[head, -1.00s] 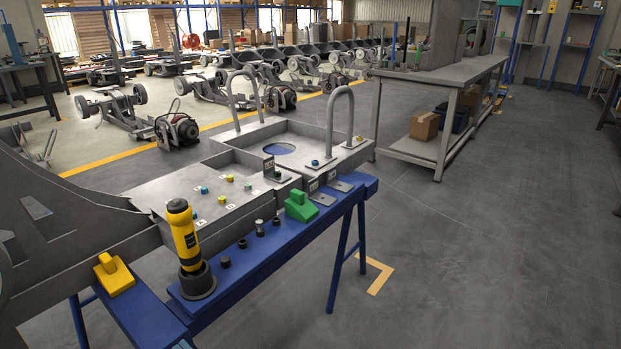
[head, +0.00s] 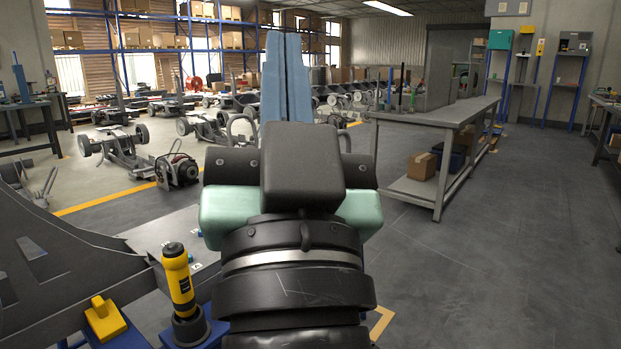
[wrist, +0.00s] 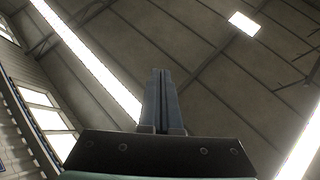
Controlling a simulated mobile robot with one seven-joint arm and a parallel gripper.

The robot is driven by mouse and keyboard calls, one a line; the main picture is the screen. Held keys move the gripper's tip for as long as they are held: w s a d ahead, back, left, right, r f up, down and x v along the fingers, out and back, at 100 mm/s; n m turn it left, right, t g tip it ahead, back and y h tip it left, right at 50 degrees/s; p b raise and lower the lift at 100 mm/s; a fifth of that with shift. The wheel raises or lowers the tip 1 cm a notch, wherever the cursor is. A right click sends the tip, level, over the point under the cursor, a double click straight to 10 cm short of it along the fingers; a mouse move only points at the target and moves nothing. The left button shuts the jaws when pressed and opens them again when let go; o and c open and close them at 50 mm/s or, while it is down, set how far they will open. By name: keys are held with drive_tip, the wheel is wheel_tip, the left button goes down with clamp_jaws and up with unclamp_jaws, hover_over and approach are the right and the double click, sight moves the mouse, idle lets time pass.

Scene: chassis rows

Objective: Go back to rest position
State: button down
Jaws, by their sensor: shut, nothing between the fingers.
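My gripper (head: 286,75) stands in the middle of the head view, with its blue-grey fingers pointing up and close together. In the wrist view the two fingers (wrist: 161,100) lie side by side with only a thin line between them, and nothing is held. The wrist view faces the ceiling and its bright light strips. My arm and gripper hide most of the work table in the head view.
A yellow and black tool (head: 179,280) stands upright in a holder at the lower left, beside a yellow block (head: 104,320). A grey workbench (head: 440,115) stands to the right. Chassis fill the back left. The right floor (head: 500,260) is clear.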

drive_tip(key=s+d+r+t+h+p, duration=0.2)
drive_tip(key=s+r+h, duration=0.1)
drive_tip(key=s+r, duration=0.2)
wheel_tip(320, 180, up, 31)
drive_tip(key=w+p, duration=0.1)
drive_tip(key=p, duration=3)
drive_tip(key=shift+n+g+y, duration=0.3)
drive_tip(key=shift+y, duration=0.1)
drive_tip(key=c, duration=1.5)
unclamp_jaws()
drive_tip(key=shift+w+a, duration=0.1)
drive_tip(key=shift+c, duration=0.2)
